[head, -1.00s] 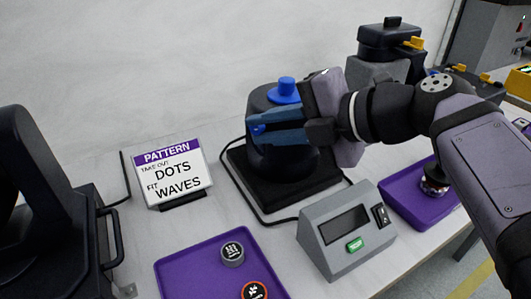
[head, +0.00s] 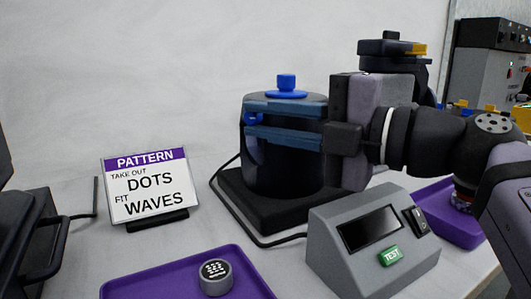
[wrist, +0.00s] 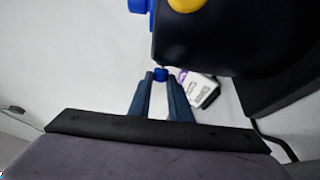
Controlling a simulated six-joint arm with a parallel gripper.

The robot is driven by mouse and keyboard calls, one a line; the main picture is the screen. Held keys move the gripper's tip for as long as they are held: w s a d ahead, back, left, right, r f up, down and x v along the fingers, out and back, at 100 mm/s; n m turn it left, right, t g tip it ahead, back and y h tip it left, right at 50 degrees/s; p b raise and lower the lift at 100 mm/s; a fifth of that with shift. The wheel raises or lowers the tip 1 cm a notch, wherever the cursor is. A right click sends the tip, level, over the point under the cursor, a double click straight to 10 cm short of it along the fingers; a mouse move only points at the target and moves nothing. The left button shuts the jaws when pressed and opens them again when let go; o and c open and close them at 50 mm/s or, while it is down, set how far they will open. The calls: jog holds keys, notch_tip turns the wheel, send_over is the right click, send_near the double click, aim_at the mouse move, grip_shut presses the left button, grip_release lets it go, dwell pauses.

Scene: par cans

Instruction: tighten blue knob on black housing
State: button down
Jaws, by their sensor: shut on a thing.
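The black housing (head: 290,165) is a rounded can upright on a black base (head: 275,210). A blue knob (head: 252,118) shows at its left side, between the tips of my gripper (head: 248,119). The two blue-grey fingers reach across the front of the housing, one above the other, and are shut on this knob. In the wrist view the small blue knob (wrist: 161,74) sits between the fingertips (wrist: 158,77), beside the dark housing (wrist: 225,35). A second blue knob (head: 287,84) with a wide flange stands on top of the housing, clear of the fingers.
A grey test box (head: 338,262) with a green button stands in front right. A purple tray (head: 150,285) with a dark patterned disc (head: 215,277) lies at the front. A pattern sign (head: 147,188) stands at left. A black cable (head: 243,235) runs around the base. Another purple tray (head: 432,193) is at right.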

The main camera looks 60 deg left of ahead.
jog(key=shift+f+y+b, duration=0.4)
jog(key=shift+f+b, duration=0.05)
jog(key=shift+b, duration=1)
jog(key=shift+r+g, duration=0.2)
jog(key=shift+g, duration=0.1)
jog(key=c, duration=1.6)
grip_release()
jog(key=shift+b+v, duration=1.05)
jog(key=shift+v, duration=2.6)
